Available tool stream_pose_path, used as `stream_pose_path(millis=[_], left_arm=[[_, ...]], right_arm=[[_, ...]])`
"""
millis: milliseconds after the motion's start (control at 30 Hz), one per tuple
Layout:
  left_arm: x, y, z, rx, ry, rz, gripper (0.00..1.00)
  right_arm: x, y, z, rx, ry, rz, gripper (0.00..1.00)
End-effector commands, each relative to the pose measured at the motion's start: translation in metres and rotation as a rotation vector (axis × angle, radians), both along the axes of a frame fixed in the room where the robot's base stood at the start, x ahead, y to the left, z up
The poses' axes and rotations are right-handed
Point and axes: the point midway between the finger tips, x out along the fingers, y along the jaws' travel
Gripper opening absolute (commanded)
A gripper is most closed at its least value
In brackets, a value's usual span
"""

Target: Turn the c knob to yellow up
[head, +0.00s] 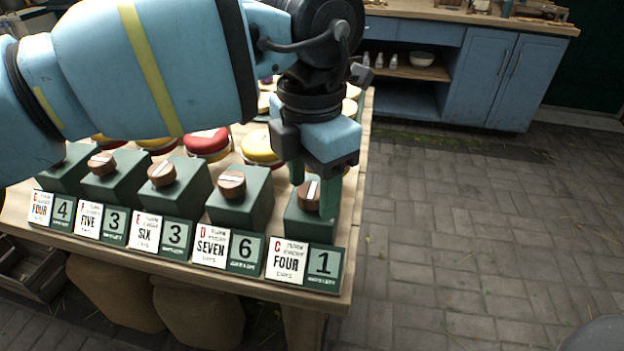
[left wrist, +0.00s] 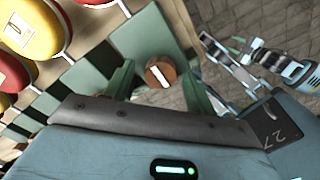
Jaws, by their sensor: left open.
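The c knob (head: 307,197) is a round wooden knob with a white stripe, on the rightmost green box (head: 310,227), behind a card with a C reading FOUR and 1. In the left wrist view the knob (left wrist: 160,71) shows whole, its stripe slanting slightly. My left gripper (head: 316,194) is open, pointing down over this box, and partly hides the knob in the head view. In the left wrist view its green fingers (left wrist: 158,88) stand on either side of the knob, with gaps. My right gripper cannot be made out clearly.
Several similar green boxes with wooden knobs, such as the SEVEN box (head: 238,208), stand in a row to the left. Red (head: 207,141) and yellow (head: 260,148) round items sit behind them. The paved floor (head: 450,220) right of the shelf is clear.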

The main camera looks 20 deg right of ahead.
Motion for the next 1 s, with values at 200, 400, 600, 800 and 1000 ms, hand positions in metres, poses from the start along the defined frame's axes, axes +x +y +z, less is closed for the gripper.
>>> stream_pose_path(millis=[200, 400, 600, 800, 1000], left_arm=[[0.0, 0.0, 0.0, 0.0, 0.0, 0.0, 0.53], [0.0, 0.0, 0.0, -0.001, 0.0, 0.0, 0.27], [0.0, 0.0, 0.001, -0.001, 0.0, 0.0, 0.11], [0.0, 0.0, 0.001, -0.001, -0.001, -0.029, 0.11], [0.0, 0.0, 0.003, -0.002, -0.001, -0.126, 0.11]], right_arm=[[0.005, 0.0, 0.001, 0.0, -0.009, 0.0, 0.36], [0.005, -0.001, 0.001, -0.001, -0.009, 0.002, 0.36], [0.004, -0.001, 0.001, -0.003, -0.008, 0.004, 0.36], [0.004, -0.001, 0.004, -0.003, -0.009, 0.004, 0.36], [0.003, -0.001, 0.012, 0.0, -0.011, 0.002, 0.36]])
